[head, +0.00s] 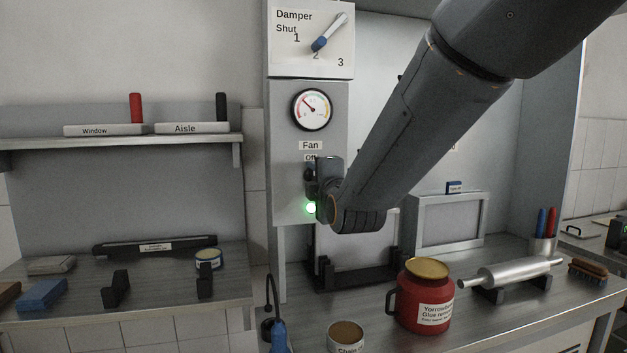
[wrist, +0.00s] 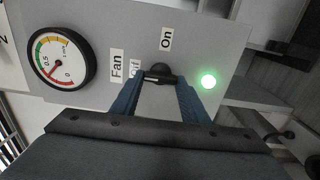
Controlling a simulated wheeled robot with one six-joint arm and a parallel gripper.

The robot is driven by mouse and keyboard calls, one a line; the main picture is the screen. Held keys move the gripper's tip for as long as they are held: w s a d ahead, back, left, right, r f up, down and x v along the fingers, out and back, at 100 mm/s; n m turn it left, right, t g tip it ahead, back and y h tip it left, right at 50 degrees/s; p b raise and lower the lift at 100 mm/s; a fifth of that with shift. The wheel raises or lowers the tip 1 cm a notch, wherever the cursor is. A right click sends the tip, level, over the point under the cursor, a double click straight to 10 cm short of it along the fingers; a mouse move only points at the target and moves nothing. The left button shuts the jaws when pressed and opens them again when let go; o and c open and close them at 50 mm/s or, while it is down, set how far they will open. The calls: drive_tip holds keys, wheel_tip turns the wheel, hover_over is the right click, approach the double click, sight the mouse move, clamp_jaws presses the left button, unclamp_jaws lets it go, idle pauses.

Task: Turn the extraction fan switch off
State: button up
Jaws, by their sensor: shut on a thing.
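The fan switch (wrist: 160,70) is a small black knob on the grey panel (head: 283,140), with the labels "Fan", "On" and a partly covered "Off" around it. My gripper (wrist: 158,82) has its two blue fingers closed on the switch, one on each side. The green lamp (wrist: 208,81) beside the switch is lit, and it also glows in the head view (head: 311,208). In the head view my gripper (head: 312,178) and wrist largely hide the switch. Which label the switch points at is hard to tell.
Above the fan switch are a round gauge (head: 312,110) and a damper dial with a blue-tipped lever (head: 328,34). Below stand a red glue pot (head: 425,297), an open tin (head: 346,338) and a metal roller (head: 512,272). A shelf (head: 120,141) is at left.

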drive_tip(key=o, duration=1.1)
drive_tip(key=shift+c, duration=0.2)
drive_tip(key=b+v, duration=0.1)
drive_tip(key=v, duration=0.6)
drive_tip(key=shift+s+b, duration=0.35)
drive_tip(key=shift+s, duration=0.05)
drive_tip(key=shift+d, duration=0.1)
